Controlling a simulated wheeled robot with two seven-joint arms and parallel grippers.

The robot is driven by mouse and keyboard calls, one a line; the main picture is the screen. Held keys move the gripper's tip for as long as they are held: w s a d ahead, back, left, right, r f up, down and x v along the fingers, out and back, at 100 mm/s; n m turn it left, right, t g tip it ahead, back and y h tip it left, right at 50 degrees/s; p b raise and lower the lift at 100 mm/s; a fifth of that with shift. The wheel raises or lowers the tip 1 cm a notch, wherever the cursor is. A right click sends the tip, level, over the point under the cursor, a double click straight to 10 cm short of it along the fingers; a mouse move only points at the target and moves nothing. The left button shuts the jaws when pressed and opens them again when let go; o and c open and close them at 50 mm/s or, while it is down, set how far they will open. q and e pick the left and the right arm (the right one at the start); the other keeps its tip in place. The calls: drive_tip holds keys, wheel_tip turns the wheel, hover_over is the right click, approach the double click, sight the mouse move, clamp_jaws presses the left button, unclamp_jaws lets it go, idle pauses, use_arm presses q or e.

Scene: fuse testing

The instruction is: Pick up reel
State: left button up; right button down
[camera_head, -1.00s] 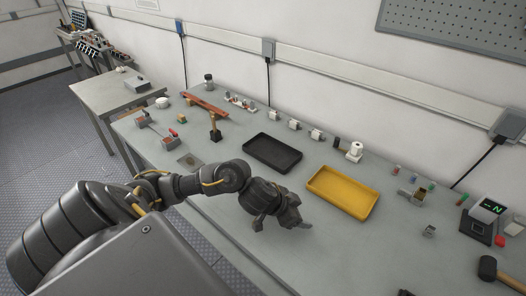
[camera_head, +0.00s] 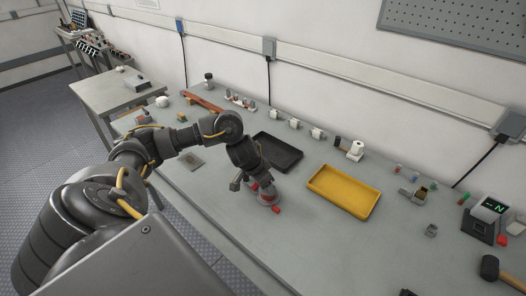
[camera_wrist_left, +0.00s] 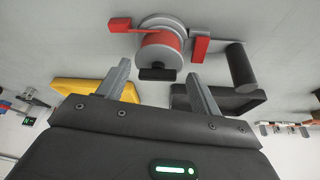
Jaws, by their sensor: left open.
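In the head view, the reel (camera_head: 268,195) shows as a grey and red piece on the table, partly hidden by my left gripper (camera_head: 253,186). In the left wrist view the reel (camera_wrist_left: 160,48) has a grey disc, a red-wound drum, red side pieces and a dark stub. There the two fingers of my left gripper (camera_wrist_left: 159,71) are apart, with the reel just beyond and between their tips. Nothing is held. My right gripper is in neither view.
A black tray (camera_head: 292,163) lies just behind the gripper, and a yellow tray (camera_head: 315,185) lies to its right. A white roll (camera_head: 356,148) and small parts stand along the back. A hammer (camera_head: 490,267) lies at the right. The front table area is mostly clear.

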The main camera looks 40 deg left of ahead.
use_arm(q)
drive_tip(key=shift+x, duration=2.75)
drive_tip(key=shift+s+f, duration=0.1)
drive_tip(key=shift+s, duration=0.1)
drive_tip(key=shift+c, duration=0.9)
drive_tip(key=c, duration=0.6)
drive_tip(key=shift+o, duration=0.2)
